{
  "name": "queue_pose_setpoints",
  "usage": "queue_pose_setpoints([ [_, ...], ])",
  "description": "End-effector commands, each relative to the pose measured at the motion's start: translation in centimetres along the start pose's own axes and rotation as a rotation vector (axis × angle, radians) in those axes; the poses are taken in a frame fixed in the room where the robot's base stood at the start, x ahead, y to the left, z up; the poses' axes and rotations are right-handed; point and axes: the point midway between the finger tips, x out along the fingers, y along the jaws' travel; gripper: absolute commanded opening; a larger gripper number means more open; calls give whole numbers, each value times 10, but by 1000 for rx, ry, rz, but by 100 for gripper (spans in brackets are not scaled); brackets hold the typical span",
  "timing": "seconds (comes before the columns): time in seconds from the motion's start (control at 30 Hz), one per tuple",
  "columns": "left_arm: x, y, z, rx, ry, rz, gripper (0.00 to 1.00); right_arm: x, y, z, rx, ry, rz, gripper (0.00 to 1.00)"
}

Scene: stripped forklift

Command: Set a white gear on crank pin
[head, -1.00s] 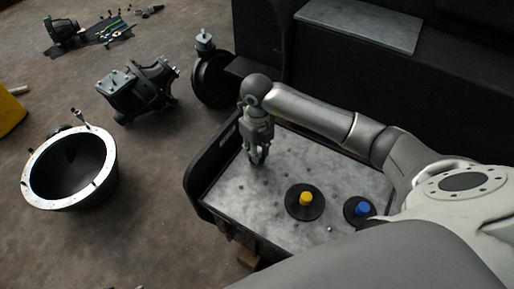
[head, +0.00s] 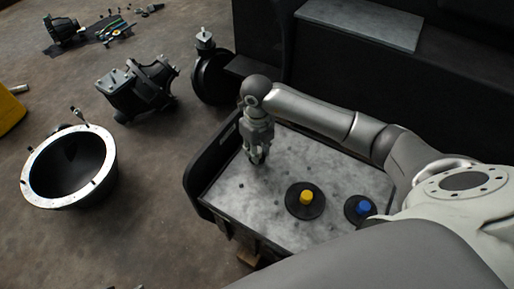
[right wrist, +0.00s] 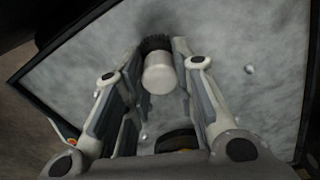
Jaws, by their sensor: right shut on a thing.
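My right gripper (head: 258,160) points down over the left part of a grey metal plate (head: 270,205). In the right wrist view its two fingers (right wrist: 158,75) are shut on a pale, whitish cylinder (right wrist: 159,74) with a dark toothed rim at its far end; this looks like the gear. In the head view the fingers mostly hide it, and its height over the plate is unclear. A black disc with a yellow hexagonal pin (head: 306,197) and another with a blue pin (head: 364,208) lie to the right, apart from the gripper. My left gripper is not in view.
The plate has a raised black rim (head: 196,187) at its left. A dark wall stands behind it with a grey ledge (head: 362,22). On the floor at left are a bowl-like housing (head: 27,175), a gearbox part (head: 138,88) and a wheel (head: 213,80).

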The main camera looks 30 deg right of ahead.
Motion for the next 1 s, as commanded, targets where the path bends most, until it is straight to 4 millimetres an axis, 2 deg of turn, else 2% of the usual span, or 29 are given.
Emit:
queue_pose_setpoints([
  [0.27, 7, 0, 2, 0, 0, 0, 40, 9, 0, 0, 0, -1, 0, 4],
  [0.3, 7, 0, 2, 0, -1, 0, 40, 9, 0, 0, 0, -1, 0, 26],
  [0.5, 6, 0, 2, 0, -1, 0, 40, 8, 0, 0, 0, -1, 0, 50],
  [0.83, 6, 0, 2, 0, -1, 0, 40, 7, 0, 0, 0, 0, 0, 50],
  [1.0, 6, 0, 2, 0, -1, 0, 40, -13, -1, 1, 0, -4, -2, 50],
])
